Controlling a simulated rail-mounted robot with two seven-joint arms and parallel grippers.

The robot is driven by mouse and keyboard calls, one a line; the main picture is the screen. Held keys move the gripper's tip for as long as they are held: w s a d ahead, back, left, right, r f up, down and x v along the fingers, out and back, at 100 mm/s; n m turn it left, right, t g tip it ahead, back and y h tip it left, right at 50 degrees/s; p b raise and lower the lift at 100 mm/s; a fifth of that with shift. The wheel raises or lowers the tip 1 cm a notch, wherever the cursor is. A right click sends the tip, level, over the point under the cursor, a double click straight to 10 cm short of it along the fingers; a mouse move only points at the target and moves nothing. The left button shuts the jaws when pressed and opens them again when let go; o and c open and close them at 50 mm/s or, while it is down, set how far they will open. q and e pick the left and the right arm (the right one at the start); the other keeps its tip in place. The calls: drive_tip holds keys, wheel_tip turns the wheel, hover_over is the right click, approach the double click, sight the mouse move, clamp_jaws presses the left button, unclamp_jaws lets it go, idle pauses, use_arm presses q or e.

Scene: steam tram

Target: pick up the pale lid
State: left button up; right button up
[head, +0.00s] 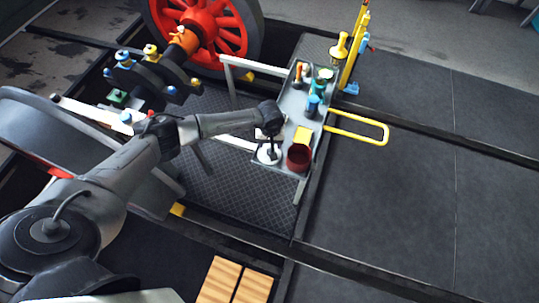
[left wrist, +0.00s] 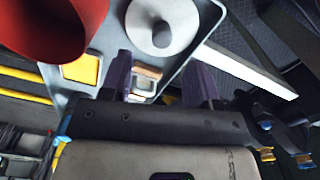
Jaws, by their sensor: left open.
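The pale lid (head: 267,156) looks like a white round disc with a raised grey knob. It lies at the near left corner of the grey tray (head: 284,170). In the left wrist view the lid (left wrist: 143,30) is at the top, beyond my fingertips and apart from them. My left gripper (left wrist: 158,62) is open, its two purple fingers pointing toward the tray. A small tan and white block (left wrist: 146,78) shows between the fingers; I cannot tell whether they touch it. In the head view my left gripper (head: 270,133) is over the tray, mostly hidden by its own wrist.
A yellow block (head: 303,135) and blue bottle (head: 312,106) are farther back. A yellow rail (head: 365,136) juts out right. Dark floor plates at right are clear.

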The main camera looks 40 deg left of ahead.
sight(269, 151)
use_arm(q)
drive_tip(key=shift+f, duration=0.75)
drive_tip(key=f+b, duration=0.2)
drive_tip(key=f, duration=0.2)
drive_tip(key=shift+s+b, duration=0.2)
drive_tip(key=shift+b, duration=0.2)
drive_tip(key=shift+f, duration=0.4)
drive_tip(key=shift+r, duration=0.1)
drive_tip(key=shift+c, duration=0.2)
drive_tip(key=shift+c, duration=0.8)
drive_tip(key=c, duration=0.8)
